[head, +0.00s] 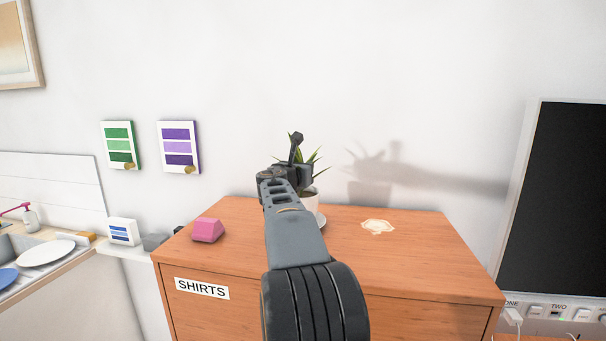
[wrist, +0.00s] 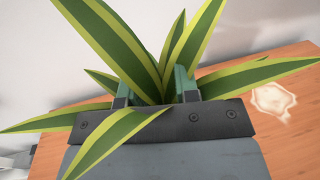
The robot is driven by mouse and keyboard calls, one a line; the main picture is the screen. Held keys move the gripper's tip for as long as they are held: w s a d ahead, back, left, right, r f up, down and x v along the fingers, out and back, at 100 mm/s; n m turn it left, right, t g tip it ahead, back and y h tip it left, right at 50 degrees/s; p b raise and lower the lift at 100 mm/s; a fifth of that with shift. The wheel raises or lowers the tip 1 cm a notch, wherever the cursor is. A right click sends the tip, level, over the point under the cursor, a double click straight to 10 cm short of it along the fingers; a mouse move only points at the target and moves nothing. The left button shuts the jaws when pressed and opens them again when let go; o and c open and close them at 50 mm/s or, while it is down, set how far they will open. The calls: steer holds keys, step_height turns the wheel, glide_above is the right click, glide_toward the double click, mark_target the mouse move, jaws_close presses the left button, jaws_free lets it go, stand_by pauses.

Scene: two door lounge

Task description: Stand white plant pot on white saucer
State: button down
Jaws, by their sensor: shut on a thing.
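The white plant pot (head: 312,201) with green-and-yellow striped leaves is over the wooden cabinet top, mostly hidden behind my arm in the head view. A small part of the white saucer (head: 321,219) shows at the pot's base. Whether the pot rests on it or hangs just above is hidden. My gripper (head: 290,172) is at the pot's upper part, shut on it. In the wrist view the plant's leaves (wrist: 150,60) spread around and between my fingers (wrist: 153,92), and the pot itself is hidden.
The wooden cabinet (head: 420,265) carries a pink block (head: 208,230) at left and a pale flat patch (head: 377,227) at right. A dark screen (head: 560,195) stands at far right. A counter with plates (head: 46,252) is at far left.

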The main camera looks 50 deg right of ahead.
steer(key=shift+a+f, duration=0.1)
steer(key=shift+f, duration=0.15)
steer(key=c, duration=1.3)
jaws_free()
steer(key=shift+f, duration=0.2)
steer(key=o, duration=0.5)
steer(key=shift+c, duration=0.2)
steer(key=shift+r, duration=0.1)
steer(key=shift+r, duration=0.15)
steer(key=b+v, duration=0.2)
steer(key=v, duration=1)
steer(key=shift+b, duration=0.4)
